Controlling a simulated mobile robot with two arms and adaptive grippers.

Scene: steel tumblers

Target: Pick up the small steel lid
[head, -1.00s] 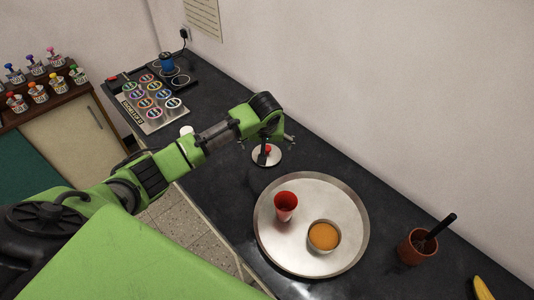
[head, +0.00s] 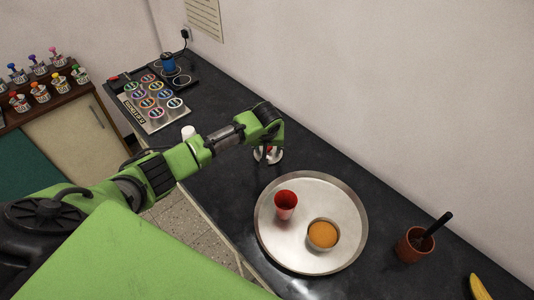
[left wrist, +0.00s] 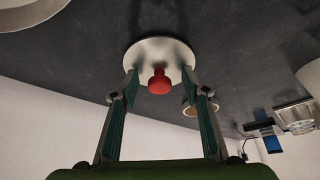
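The small steel lid (head: 279,158) is a round silver disc with a red knob, on the dark counter beyond the steel tray. In the left wrist view the lid (left wrist: 150,47) is ahead of the fingers, its red knob (left wrist: 160,82) pointing toward me. My left gripper (head: 268,154) is over the lid and partly hides it. In the left wrist view the left gripper (left wrist: 160,85) is open, its fingertips apart on either side of the knob and overlapping the disc's edges. I see no firm grip. My right gripper is not in view.
A round steel tray (head: 290,245) holds a red cup (head: 286,203) and a bowl of orange content (head: 323,234). A brown pot (head: 412,246) with a black-handled tool stands right. A panel of round colored labels (head: 152,103) lies farther back. A white cylinder (head: 188,132) stands near the arm.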

